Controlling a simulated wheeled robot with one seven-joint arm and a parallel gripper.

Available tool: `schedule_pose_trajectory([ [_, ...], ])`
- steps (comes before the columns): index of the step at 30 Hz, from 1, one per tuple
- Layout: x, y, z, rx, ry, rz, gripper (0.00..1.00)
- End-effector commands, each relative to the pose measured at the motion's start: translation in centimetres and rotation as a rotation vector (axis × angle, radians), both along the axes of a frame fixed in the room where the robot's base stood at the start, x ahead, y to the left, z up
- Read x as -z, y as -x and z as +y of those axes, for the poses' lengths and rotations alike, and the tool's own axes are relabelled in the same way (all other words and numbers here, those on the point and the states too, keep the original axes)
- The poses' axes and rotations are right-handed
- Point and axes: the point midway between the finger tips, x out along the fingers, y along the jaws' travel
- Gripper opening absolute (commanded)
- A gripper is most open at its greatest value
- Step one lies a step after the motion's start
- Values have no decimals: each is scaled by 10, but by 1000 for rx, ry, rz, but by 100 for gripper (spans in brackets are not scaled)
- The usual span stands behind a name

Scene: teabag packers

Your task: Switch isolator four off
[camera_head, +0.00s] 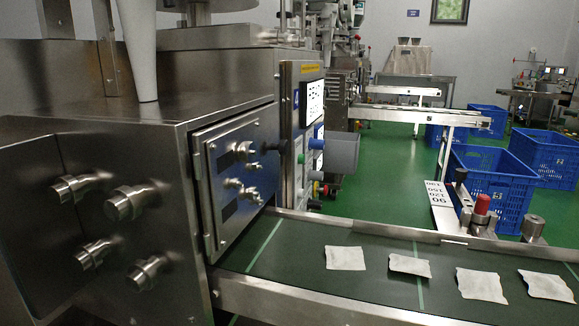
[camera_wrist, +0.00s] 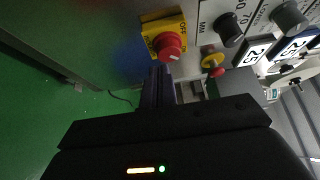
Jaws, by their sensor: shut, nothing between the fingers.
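In the wrist view a red rotary knob (camera_wrist: 169,46) sits on a yellow plate (camera_wrist: 150,29) with the word OFF along its right edge. It looks like an isolator switch, but I cannot read a number on it. My gripper (camera_wrist: 158,74) is shut and empty, its dark fingertips just below the red knob in the picture. I cannot tell whether they touch it. The knob's exact setting is unclear. In the head view, the narrow panel with coloured knobs (camera_head: 318,144) is seen edge-on, and my gripper is not visible there.
A smaller yellow and red button (camera_wrist: 212,63) and black dials (camera_wrist: 229,29) are beside the knob. In the head view, a conveyor (camera_head: 300,250) carries several white sachets. Blue crates (camera_head: 490,180) stand on the open green floor beyond.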

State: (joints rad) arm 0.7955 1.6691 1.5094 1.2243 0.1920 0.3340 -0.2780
Motion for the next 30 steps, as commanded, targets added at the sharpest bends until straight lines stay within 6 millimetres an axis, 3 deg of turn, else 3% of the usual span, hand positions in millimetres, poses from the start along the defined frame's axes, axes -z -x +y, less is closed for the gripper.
schedule_pose_trajectory([
  [11,-30,-3,-10,-1,1,1,0],
  [23,-29,-4,-11,0,0,-1,0],
  [30,-29,-8,2,-2,-1,-1,0],
])
